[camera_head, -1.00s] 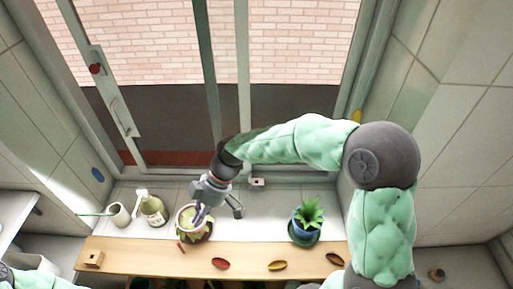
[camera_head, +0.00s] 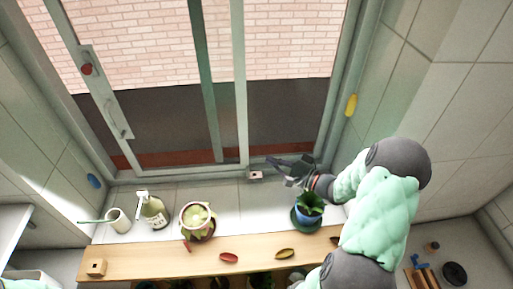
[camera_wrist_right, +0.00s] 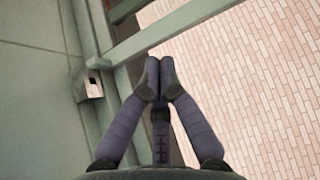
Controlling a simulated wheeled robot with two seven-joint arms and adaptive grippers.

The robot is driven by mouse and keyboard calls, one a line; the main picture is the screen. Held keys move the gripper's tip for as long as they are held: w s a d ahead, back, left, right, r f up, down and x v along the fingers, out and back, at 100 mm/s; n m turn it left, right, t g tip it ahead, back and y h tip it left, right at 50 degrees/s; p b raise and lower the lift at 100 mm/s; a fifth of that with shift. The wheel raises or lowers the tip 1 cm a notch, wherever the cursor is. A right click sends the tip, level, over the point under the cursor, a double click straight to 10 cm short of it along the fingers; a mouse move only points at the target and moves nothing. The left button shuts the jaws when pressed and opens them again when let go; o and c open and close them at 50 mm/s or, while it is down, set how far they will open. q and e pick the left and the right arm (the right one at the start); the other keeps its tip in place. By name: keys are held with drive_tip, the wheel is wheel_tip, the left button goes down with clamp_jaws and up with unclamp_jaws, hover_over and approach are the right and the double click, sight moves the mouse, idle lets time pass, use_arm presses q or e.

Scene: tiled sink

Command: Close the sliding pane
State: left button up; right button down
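The sliding pane (camera_head: 160,45) has a pale metal frame. Its left upright (camera_head: 102,88) carries a handle (camera_head: 116,119), and its right upright (camera_head: 239,95) stands near the middle of the window. A narrow strip shows between the left upright and the left jamb. My right gripper (camera_head: 280,163) is low at the window, right of the pane's right upright, beside a small block (camera_head: 255,175) on the sill. In the right wrist view its fingertips (camera_wrist_right: 158,72) are together with nothing visible between them; the block also shows there (camera_wrist_right: 92,86). My left gripper is out of view.
A yellowish potted plant (camera_head: 197,220), a soap bottle (camera_head: 153,210) and a cup (camera_head: 118,219) stand on the sill. A wooden shelf (camera_head: 150,259) runs along the front. Tiled walls close both sides.

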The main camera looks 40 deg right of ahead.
sight(228, 146)
drive_tip(key=w+m+h+p, duration=0.1)
drive_tip(key=w, duration=0.7)
drive_tip(key=shift+w+d+m+t+h+p, duration=0.2)
drive_tip(key=shift+w+m+t+h+p, duration=0.1)
drive_tip(key=shift+w+t+h+p, duration=0.1)
drive_tip(key=shift+f, duration=0.1)
drive_tip(key=w+a+b, duration=0.1)
drive_tip(key=a, duration=0.1)
drive_tip(key=w+a+b, duration=0.1)
drive_tip(key=w+a, duration=0.1)
drive_tip(key=a, duration=0.1)
drive_tip(key=w+a+b, duration=0.2)
drive_tip(key=a, duration=0.1)
drive_tip(key=shift+a+f, duration=0.1)
